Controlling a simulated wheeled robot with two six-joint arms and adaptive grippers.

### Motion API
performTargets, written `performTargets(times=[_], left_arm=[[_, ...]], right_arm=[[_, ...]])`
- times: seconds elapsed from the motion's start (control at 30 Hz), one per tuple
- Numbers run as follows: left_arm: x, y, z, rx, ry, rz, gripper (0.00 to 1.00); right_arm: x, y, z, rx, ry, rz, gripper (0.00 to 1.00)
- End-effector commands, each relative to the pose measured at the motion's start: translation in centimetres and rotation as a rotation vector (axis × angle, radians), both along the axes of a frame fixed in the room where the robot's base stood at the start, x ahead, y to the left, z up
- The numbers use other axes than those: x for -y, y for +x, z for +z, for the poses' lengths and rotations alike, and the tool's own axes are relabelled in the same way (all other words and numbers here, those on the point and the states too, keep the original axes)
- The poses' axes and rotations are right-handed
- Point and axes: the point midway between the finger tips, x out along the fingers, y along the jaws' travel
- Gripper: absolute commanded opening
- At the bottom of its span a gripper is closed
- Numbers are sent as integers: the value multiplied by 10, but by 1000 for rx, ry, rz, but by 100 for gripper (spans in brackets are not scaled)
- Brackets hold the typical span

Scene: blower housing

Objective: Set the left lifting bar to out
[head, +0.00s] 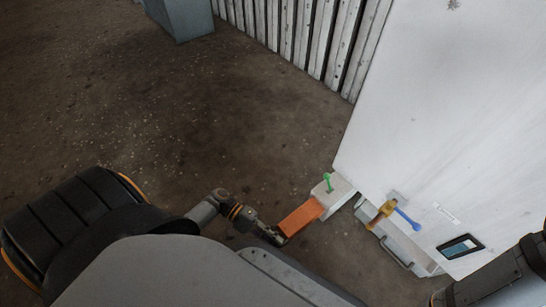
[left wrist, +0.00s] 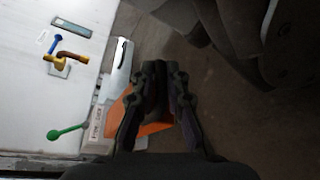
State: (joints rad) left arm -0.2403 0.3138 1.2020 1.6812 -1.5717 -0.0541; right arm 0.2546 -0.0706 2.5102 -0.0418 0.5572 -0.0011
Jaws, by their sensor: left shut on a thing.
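The left lifting bar is an orange block (head: 301,217) that sticks out from a pale bracket (head: 341,194) at the lower corner of the white housing (head: 450,110). My left gripper (head: 279,237) is at the bar's outer end, shut on it. In the left wrist view the orange bar (left wrist: 117,112) shows behind and beside the dark fingers of my left gripper (left wrist: 160,72); they hide part of it. My right gripper is out of view.
A yellow-brown valve (head: 382,213) with a blue lever (head: 407,220) sits on the housing right of the bar. Below it is a grey part with a handle (head: 397,252). A dark framed window (head: 461,247) is further right. Bare floor (head: 190,130) lies left.

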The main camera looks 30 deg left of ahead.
Motion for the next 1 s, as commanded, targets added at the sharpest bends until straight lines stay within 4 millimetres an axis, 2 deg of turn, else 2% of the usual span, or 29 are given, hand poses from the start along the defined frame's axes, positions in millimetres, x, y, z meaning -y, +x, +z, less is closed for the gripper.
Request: performTargets(times=[0.03, 0.4, 0.43, 0.57, 1.0], left_arm=[[3, -6, -3, -14, -1, -6, 0], [2, -8, -3, -15, -4, -10, 0], [2, -8, -3, -16, -3, -10, 16], [3, -7, -3, -13, -3, -10, 34], [1, -3, -1, -5, -1, -6, 34]], right_arm=[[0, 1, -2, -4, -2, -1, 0], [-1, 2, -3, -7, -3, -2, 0], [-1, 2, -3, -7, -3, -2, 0], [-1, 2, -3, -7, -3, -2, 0], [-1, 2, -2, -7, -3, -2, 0]])
